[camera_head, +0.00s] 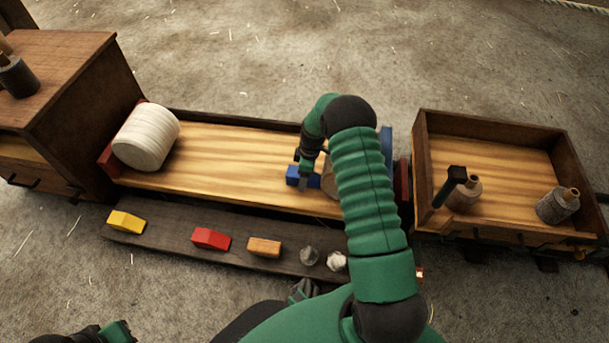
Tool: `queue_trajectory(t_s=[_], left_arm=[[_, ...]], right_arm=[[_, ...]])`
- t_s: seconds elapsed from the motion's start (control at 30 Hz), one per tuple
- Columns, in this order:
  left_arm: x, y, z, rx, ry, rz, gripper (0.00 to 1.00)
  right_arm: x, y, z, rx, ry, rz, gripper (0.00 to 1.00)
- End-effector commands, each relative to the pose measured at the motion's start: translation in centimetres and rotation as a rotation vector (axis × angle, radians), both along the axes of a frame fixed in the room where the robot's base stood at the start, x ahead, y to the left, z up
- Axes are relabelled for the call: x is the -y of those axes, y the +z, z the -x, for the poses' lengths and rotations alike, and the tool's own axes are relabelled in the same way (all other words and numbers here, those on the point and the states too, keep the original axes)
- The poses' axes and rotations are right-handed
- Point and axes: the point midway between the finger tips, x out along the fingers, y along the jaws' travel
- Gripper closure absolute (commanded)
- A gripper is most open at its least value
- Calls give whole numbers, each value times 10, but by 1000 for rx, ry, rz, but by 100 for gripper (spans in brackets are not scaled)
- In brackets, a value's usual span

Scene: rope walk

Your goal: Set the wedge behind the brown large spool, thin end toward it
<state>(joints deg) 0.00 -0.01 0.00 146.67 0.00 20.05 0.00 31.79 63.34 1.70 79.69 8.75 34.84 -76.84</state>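My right arm reaches up across the middle of the picture and bends down to the left. Its gripper (304,181) is low over the wagon bed, one dark finger against the near face of a blue wedge (292,176); the far finger is hidden. The blue wedge is on or just above the bed; its thin end cannot be told. The brown large spool (328,180) is just right of the wedge, mostly hidden behind my forearm. Whether they touch cannot be told.
A dark plank (165,238) in front bears yellow (126,222), red (211,239) and orange (264,247) blocks and two greyish lumps. The middle bed is clear.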

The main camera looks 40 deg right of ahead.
Motion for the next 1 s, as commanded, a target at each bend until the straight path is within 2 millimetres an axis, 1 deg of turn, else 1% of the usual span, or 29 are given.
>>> queue_trajectory(t_s=[0.27,0.37,0.6,0.7,0.8,0.9,0.97,1.0], left_arm=[[0,1,0,0,0,0,100],[0,14,0,0,0,0,100],[0,56,0,0,0,0,100],[0,68,0,0,0,0,100],[0,74,0,0,0,0,100],[0,76,0,0,0,0,100],[0,76,0,0,0,0,100],[0,75,0,0,0,0,100]], right_arm=[[0,3,0,0,0,0,31],[1,19,1,1,-1,0,31],[6,84,7,1,0,0,31],[7,105,9,1,-1,0,31],[9,117,10,1,-1,1,31],[7,124,11,0,-4,1,31],[-2,131,10,0,-17,5,31],[-13,140,10,0,-35,8,31]])
